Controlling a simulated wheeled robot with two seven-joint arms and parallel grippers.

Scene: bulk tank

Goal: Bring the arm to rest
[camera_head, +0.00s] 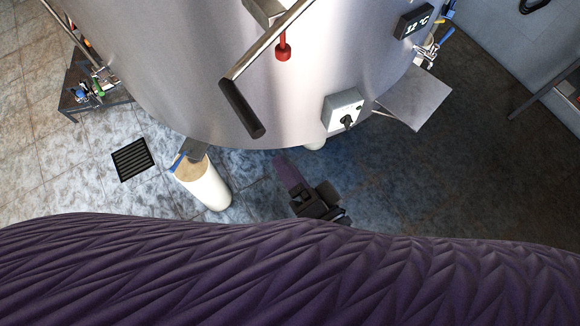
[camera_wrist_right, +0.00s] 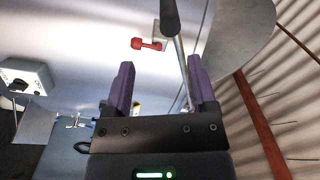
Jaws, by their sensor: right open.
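My right gripper (camera_head: 284,165) is low in front of the steel tank (camera_head: 215,75), below the black-gripped lever handle (camera_head: 243,108) and apart from it in the head view. In the right wrist view my right gripper (camera_wrist_right: 161,85) has its two purple fingers spread with nothing held between them. The lever's metal rod (camera_wrist_right: 181,60) passes behind the fingers there, with its black grip at the top edge. Much of the right arm is hidden in the head view. My left gripper is in neither view.
A grey switch box (camera_head: 342,109) with a black knob and a temperature display (camera_head: 413,21) are on the tank. A red knob (camera_head: 283,51) hangs near the lever. A white cylinder (camera_head: 203,184) stands left of the gripper, near a floor drain (camera_head: 132,159). A metal shelf (camera_head: 416,97) juts out right.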

